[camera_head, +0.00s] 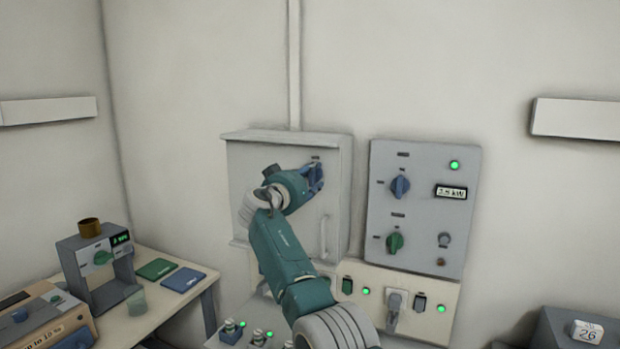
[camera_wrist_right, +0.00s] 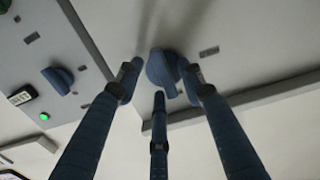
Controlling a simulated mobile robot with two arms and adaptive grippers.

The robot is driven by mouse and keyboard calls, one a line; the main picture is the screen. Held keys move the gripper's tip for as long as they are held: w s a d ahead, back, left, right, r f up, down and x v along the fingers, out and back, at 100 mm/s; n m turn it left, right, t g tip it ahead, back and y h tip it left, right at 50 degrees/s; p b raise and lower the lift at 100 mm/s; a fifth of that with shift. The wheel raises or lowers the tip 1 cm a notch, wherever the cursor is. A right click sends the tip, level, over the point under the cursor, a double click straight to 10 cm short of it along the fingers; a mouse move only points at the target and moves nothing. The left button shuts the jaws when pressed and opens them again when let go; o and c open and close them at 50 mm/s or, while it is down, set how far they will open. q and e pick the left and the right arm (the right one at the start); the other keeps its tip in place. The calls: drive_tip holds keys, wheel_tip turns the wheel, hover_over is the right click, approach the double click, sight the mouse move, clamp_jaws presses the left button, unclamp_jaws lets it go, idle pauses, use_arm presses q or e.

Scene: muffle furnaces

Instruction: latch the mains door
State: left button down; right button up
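The mains door (camera_head: 290,225) is the grey front of a wall box and looks closed, with a pale upright handle (camera_head: 323,238) at its right. Near its upper right corner is the latch knob, hidden behind my right gripper (camera_head: 314,179) in the head view. In the right wrist view the blue knob (camera_wrist_right: 163,68) is round with a short pointer. The three fingers of my right gripper (camera_wrist_right: 160,85) are spread around it. A gap shows on the knob's left; contact with the right finger cannot be told. My left gripper is out of view.
A grey control panel (camera_head: 418,252) with blue and green knobs stands close right of the box. Below are a socket strip (camera_head: 440,292) with a plug and several switches. A table (camera_head: 196,270) with instruments is at the left.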

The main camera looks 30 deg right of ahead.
drive_tip(key=shift+s+a+r, duration=0.25)
drive_tip(key=shift+s+a, duration=0.05)
drive_tip(key=shift+a, duration=0.3)
drive_tip(key=v, duration=1)
drive_tip(key=shift+s+f, duration=0.25)
drive_tip(key=shift+f, duration=0.1)
drive_tip(key=shift+a, duration=0.1)
drive_tip(key=shift+m, duration=0.8)
drive_tip(key=x, duration=0.3)
drive_tip(key=b+x, duration=0.1)
drive_tip(key=x, duration=0.3)
drive_tip(key=r+x, duration=0.1)
drive_tip(key=x, duration=0.2)
drive_tip(key=shift+w+d+b, duration=0.2)
drive_tip(key=shift+b, duration=0.1)
drive_tip(key=shift+w+d+f, duration=0.1)
drive_tip(key=shift+w+d, duration=0.2)
drive_tip(key=shift+d, duration=0.05)
drive_tip(key=shift+c, duration=0.5)
